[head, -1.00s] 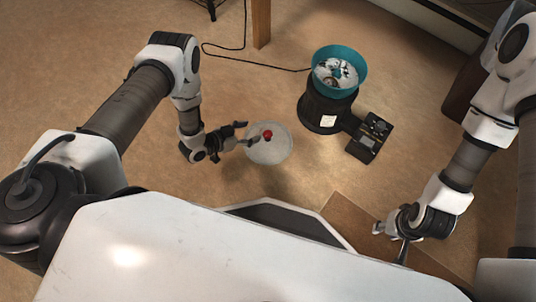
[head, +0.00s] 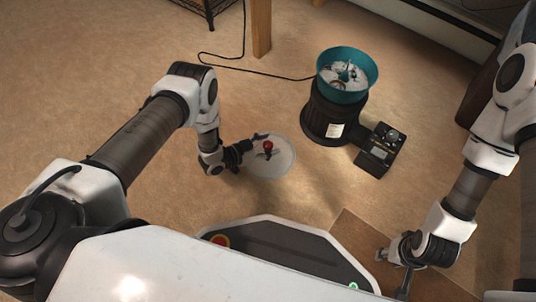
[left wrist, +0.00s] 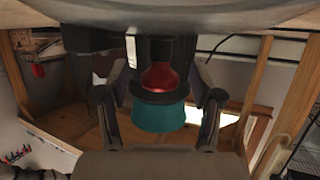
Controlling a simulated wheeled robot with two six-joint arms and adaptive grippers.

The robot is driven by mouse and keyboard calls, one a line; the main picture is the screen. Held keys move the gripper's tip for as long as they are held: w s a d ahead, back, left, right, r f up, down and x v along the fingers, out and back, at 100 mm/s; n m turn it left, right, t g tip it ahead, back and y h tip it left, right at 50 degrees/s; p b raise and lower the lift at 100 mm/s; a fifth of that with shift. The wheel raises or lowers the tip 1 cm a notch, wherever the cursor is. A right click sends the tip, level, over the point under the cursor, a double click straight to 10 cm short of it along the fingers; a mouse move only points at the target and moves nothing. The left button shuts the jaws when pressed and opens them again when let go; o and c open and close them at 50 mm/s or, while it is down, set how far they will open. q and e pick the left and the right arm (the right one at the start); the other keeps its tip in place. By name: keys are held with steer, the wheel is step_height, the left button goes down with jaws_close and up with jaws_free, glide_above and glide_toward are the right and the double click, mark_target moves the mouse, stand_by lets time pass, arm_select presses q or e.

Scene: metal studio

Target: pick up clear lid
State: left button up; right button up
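The clear lid (head: 281,165) is a pale round disc with a red knob (head: 268,145) on top, left of the black machine in the head view. My left gripper (head: 264,145) reaches in from the left over the lid, its fingers around the knob. In the left wrist view the red knob (left wrist: 163,77) sits between the two spread fingers (left wrist: 163,85), with gaps on both sides. The lid (left wrist: 200,15) fills the top edge there. My right gripper (head: 391,270) is spread open and empty at the lower right, away from the lid.
A black machine (head: 327,115) with a teal bowl (head: 332,80) stands right of the lid; the bowl holds small pieces. A black control box (head: 379,150) is beside it. A cable and wooden leg (head: 261,30) are behind. Brown floor left of the lid is clear.

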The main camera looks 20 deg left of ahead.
arm_select(q)
jaws_close()
